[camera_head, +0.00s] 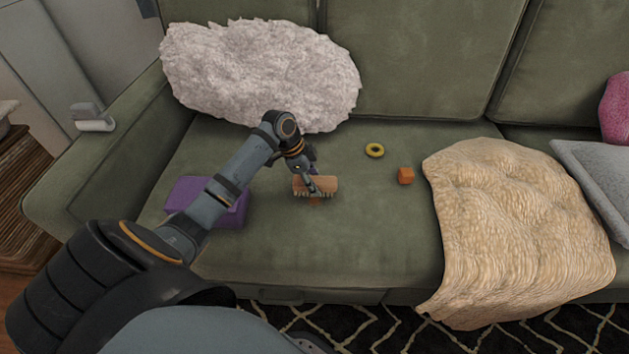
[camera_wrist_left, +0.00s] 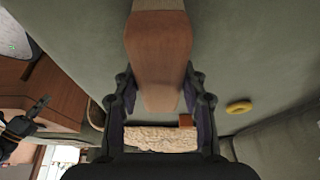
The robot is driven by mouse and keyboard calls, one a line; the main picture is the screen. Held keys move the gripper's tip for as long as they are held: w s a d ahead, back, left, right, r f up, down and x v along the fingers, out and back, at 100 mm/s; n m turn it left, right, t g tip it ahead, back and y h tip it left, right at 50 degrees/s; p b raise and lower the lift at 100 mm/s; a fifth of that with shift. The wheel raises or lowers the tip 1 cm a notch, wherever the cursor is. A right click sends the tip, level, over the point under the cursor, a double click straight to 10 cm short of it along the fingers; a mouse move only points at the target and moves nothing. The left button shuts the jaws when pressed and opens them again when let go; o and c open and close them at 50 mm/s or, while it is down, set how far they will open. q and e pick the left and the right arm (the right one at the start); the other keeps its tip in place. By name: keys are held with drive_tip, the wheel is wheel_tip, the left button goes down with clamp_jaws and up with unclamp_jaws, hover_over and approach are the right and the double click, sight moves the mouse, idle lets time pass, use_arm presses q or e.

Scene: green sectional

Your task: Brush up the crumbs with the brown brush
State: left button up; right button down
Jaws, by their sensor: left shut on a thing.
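The brown brush (camera_head: 325,184) is on or just above the green sofa seat, its wooden block level and its pale bristles pointing down. My left gripper (camera_head: 309,178) is shut on it. In the left wrist view the brush's wooden body (camera_wrist_left: 158,60) lies between the fingers of my left gripper (camera_wrist_left: 160,97). I cannot make out crumbs clearly. What seems to be my right gripper (camera_wrist_left: 40,106) shows small at the left of the left wrist view, its jaws unclear.
A yellow ring (camera_head: 374,150) and an orange cube (camera_head: 405,176) lie right of the brush. A purple block (camera_head: 189,190) is partly behind my left arm. A cream blanket (camera_head: 515,225) covers the seat at right; a fluffy pillow (camera_head: 260,70) leans behind. Seat in front of the brush is clear.

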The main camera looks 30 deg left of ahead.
use_arm(q)
drive_tip(key=shift+f, duration=0.6)
drive_tip(key=shift+s+d+r, duration=0.1)
drive_tip(key=s+p, duration=0.1)
drive_tip(key=s+d+p, duration=0.1)
drive_tip(key=p, duration=0.1)
drive_tip(key=shift+d+r, duration=0.1)
drive_tip(key=shift+r, duration=0.1)
drive_tip(key=shift+s+d+p, duration=0.3)
drive_tip(key=shift+s+p, duration=0.25)
drive_tip(key=shift+p, duration=0.1)
drive_tip(key=shift+f, duration=0.2)
drive_tip(key=shift+p, duration=0.35)
drive_tip(key=shift+w+a+f, duration=0.1)
drive_tip(key=shift+w+f, duration=0.1)
drive_tip(key=shift+w+a+b, duration=0.4)
drive_tip(key=shift+w+a, duration=0.05)
drive_tip(key=shift+w, duration=0.25)
drive_tip(key=shift+w+a+b, duration=0.4)
drive_tip(key=shift+w+a, duration=0.05)
drive_tip(key=shift+w, duration=0.25)
